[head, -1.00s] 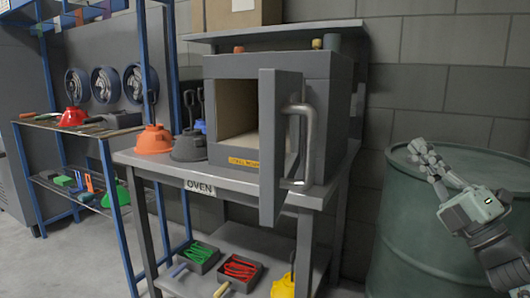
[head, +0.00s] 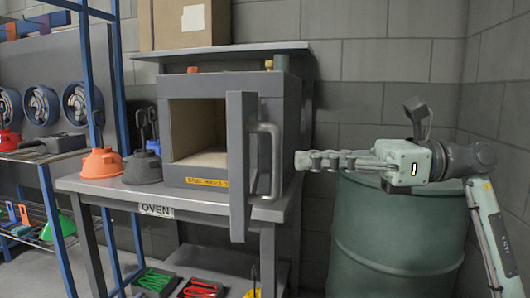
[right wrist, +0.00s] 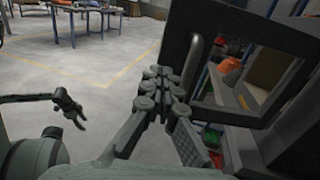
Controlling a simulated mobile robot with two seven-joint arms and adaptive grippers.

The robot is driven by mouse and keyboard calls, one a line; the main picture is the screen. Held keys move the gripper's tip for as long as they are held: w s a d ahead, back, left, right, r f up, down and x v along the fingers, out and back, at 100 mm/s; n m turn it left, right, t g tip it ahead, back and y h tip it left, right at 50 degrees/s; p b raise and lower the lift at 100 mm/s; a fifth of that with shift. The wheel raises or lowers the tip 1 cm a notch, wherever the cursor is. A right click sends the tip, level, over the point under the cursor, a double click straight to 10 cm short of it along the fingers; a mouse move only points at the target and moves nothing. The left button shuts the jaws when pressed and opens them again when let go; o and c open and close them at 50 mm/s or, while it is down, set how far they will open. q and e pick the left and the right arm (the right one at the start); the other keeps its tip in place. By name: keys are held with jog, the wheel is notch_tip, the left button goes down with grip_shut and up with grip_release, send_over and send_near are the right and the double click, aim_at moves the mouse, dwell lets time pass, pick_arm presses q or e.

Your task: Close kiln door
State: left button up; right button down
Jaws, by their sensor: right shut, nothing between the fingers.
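The grey kiln (head: 293,135) stands on the table labelled OVEN. Its door (head: 241,170) is swung wide open toward me, seen nearly edge-on, and the chamber shows empty. A metal bar handle (head: 276,165) is on the door's right face. My right gripper (head: 303,160) is shut and empty, pointing left, just right of the handle at its height; I see no clear contact. In the right wrist view its fingers (right wrist: 165,85) are together, beside a dark frame-like shape whose part I cannot tell. My left gripper (right wrist: 72,112) shows there at the left, fingers apart, over the floor.
A green drum (head: 395,235) stands below my right forearm. An orange hood (head: 101,163) and a dark hood (head: 143,168) sit on the table (head: 110,190) left of the kiln. Bins of tools lie on the lower shelf. A blue rack stands at the left.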

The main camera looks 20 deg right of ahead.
aim_at(244, 160)
jog(key=p+x, duration=0.1)
jog(key=x, duration=0.5)
jog(key=shift+r, duration=0.1)
pick_arm(q)
jog(key=shift+s+d+x, duration=0.15)
jog(key=shift+x, duration=0.9)
jog(key=shift+s+d+x, duration=0.1)
jog(key=shift+d+x, duration=0.05)
jog(key=shift+x, duration=0.9)
pick_arm(e)
jog(key=shift+w+a, duration=0.15)
jog(key=shift+a, duration=0.35)
pick_arm(q)
jog(key=shift+f, duration=0.1)
